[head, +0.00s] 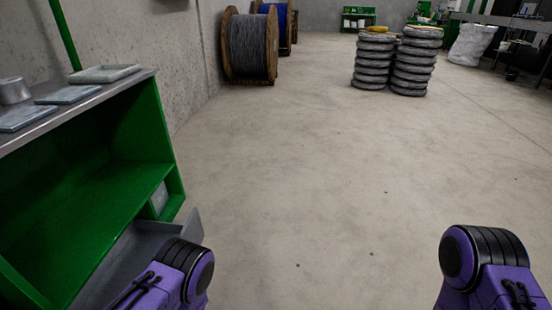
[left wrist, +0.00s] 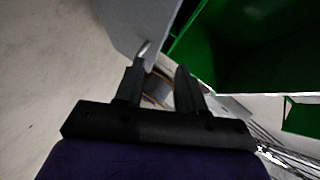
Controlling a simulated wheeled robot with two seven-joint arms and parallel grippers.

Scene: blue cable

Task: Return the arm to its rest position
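My left gripper (left wrist: 160,66) shows in the left wrist view with its two black fingers apart and nothing held between them. A grey panel (left wrist: 135,22) with a small metal handle (left wrist: 145,50) is just beyond the left fingertip; I cannot tell whether they touch. In the head view, a purple and black part of my left arm (head: 180,270) is at the bottom left, in front of the green workbench (head: 150,130). A similar part of my right arm (head: 485,265) is at the bottom right. Neither gripper shows in the head view.
A grey panel (head: 192,228) juts from the workbench beside my left arm. Metal trays (head: 105,73) lie on its top. A large cable spool (head: 250,48), a blue spool (head: 282,20) and stacked coils (head: 373,62) stand farther back. The middle floor is clear.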

